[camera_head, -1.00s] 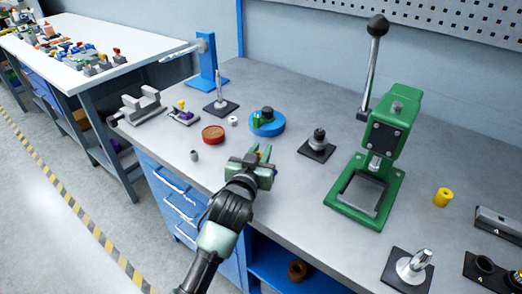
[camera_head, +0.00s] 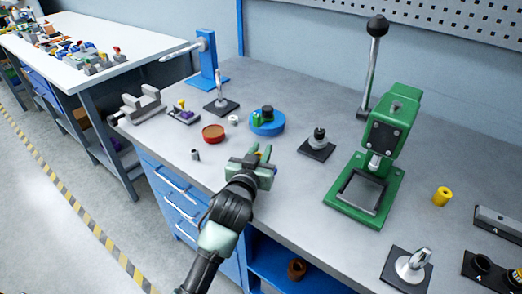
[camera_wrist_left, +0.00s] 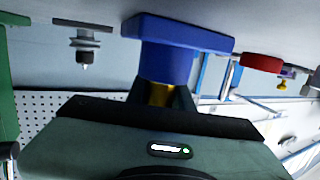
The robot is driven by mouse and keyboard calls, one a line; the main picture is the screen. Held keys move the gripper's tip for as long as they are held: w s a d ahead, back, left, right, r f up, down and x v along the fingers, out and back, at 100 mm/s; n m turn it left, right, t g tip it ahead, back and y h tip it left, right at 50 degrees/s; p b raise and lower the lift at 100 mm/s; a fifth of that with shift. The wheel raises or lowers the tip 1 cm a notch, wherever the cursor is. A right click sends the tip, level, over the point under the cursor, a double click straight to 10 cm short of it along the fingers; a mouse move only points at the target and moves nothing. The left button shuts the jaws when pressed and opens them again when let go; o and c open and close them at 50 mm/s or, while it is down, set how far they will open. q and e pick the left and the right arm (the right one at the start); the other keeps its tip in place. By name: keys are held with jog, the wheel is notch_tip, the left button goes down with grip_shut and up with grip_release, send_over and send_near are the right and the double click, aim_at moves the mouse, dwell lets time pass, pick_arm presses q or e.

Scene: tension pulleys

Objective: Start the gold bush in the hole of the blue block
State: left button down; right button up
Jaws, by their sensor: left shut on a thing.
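The gold bush (camera_wrist_left: 160,94) is held between the fingers of my left gripper (camera_head: 262,156). In the head view only a small orange-gold spot of it shows between the fingertips. My right gripper is out of view.
A red dish (camera_head: 213,133) and a small grey sleeve (camera_head: 195,155) are left of the gripper. A dark stand with a spindle (camera_head: 317,147) and a green press (camera_head: 366,190) are to the right. A yellow cylinder (camera_head: 442,196) stands farther right.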

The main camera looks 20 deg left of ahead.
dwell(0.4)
pick_arm(q)
jog(key=shift+r+p, duration=0.2)
jog(key=shift+p, duration=0.3)
jog(key=shift+d, duration=0.1)
dwell(0.3)
jog(key=shift+p, duration=0.35)
jog(key=shift+f, duration=0.15)
jog(key=shift+f, duration=0.2)
jog(key=shift+r, duration=0.15)
jog(key=shift+w+r, duration=0.1)
jog(key=shift+r, duration=0.1)
dwell(0.3)
